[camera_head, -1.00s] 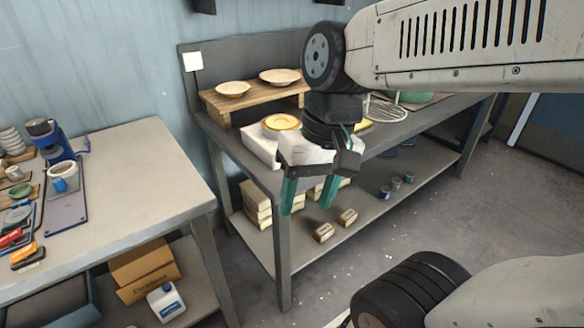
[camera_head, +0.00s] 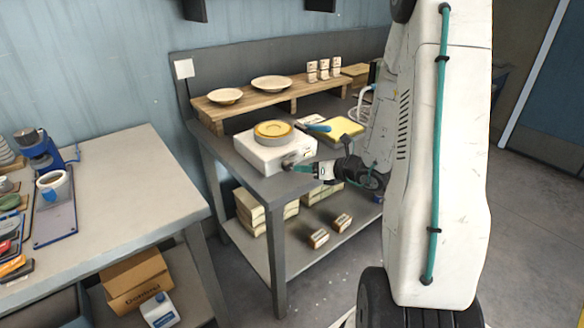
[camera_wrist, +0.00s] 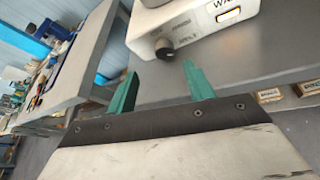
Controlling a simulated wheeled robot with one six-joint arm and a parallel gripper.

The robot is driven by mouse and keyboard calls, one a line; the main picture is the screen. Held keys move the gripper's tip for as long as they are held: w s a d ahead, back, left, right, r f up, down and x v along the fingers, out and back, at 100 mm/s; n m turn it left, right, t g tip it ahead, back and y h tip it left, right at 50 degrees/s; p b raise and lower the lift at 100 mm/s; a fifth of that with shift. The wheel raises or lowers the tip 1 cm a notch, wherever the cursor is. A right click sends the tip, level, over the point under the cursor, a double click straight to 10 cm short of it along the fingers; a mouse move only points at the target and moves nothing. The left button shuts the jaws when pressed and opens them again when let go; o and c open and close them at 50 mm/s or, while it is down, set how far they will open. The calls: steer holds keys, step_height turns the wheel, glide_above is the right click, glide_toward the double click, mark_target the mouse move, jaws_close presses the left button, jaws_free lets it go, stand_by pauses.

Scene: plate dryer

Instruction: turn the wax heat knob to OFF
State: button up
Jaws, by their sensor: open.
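The wax heater is a white box (camera_head: 262,152) with a round yellow-topped pot on it, near the front left corner of the grey workbench. In the wrist view its front face (camera_wrist: 205,35) carries a dark round knob (camera_wrist: 165,49), small print and a lit, yellow-edged switch. The knob's pointer setting is too small to read. My gripper (camera_wrist: 159,69) is open and empty, its two teal fingers apart. The knob appears just beyond and between the fingertips, with no contact visible. In the head view my gripper (camera_head: 302,165) is at the heater's front right corner, partly hard to make out.
Right of the heater lies a yellow pad (camera_head: 343,128) with a blue-handled tool. A wooden riser (camera_head: 245,108) with two bowls stands behind. The lower shelf holds blocks (camera_head: 342,222). A side table (camera_head: 135,180) with tools stands left, across a gap.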

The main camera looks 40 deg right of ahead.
mark_target(290, 167)
steer(key=x, duration=0.7)
steer(key=shift+w+d+f, duration=0.2)
steer(key=shift+w+f, duration=0.15)
steer(key=shift+f, duration=0.05)
steer(key=c, duration=1)
